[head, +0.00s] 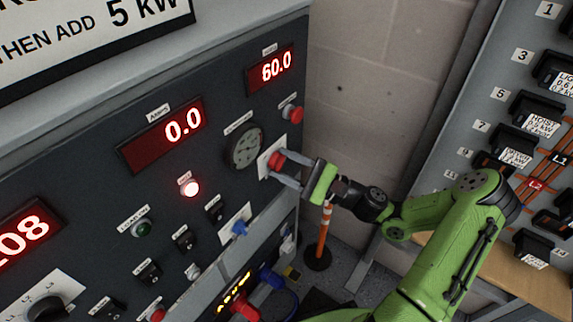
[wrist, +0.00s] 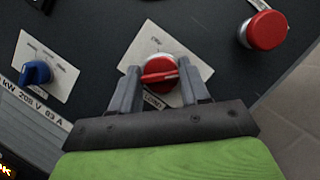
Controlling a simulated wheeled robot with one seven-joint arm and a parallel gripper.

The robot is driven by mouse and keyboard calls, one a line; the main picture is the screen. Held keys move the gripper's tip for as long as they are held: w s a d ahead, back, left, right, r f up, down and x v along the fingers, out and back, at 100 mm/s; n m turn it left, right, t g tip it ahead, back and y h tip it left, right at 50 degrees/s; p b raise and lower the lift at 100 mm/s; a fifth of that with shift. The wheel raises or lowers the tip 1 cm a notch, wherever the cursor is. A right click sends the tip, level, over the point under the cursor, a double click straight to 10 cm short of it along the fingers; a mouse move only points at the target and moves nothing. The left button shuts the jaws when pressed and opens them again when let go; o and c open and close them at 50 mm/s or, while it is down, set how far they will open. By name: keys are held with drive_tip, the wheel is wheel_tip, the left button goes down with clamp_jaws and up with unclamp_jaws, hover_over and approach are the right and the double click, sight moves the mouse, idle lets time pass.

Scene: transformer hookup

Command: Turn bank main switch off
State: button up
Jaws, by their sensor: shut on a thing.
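A red rotary switch (wrist: 158,69) with a bar handle sits on a white plate (wrist: 190,57) on the dark control panel. Its handle lies nearly level in the wrist view.
A red mushroom button (wrist: 266,30) is up and right of the switch; a blue rotary switch (wrist: 35,73) is to the left. Displays read 0.0 (head: 183,125) and 60.0 (head: 276,68). A red lamp (head: 190,188) glows. A breaker panel (head: 520,110) stands at the right.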

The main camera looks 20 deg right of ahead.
drive_tip(key=n+g+p, duration=0.2)
drive_tip(key=n, duration=0.3)
drive_tip(key=shift+r, duration=0.1)
drive_tip(key=n+g, duration=0.1)
drive_tip(key=n, duration=0.1)
drive_tip(key=n+h+p, duration=0.1)
drive_tip(key=n, duration=0.2)
drive_tip(key=shift+g, duration=0.4)
drive_tip(key=shift+n+h+b, duration=0.65)
drive_tip(key=shift+n+h, duration=0.3)
drive_tip(key=shift+n, duration=0.7)
drive_tip(key=shift+n+h+b, duration=0.6)
drive_tip(key=shift+n+h, duration=0.35)
drive_tip(key=shift+n, duration=0.7)
drive_tip(key=o, duration=1)
drive_tip(key=shift+r, duration=0.1)
drive_tip(key=shift+o, duration=0.2)
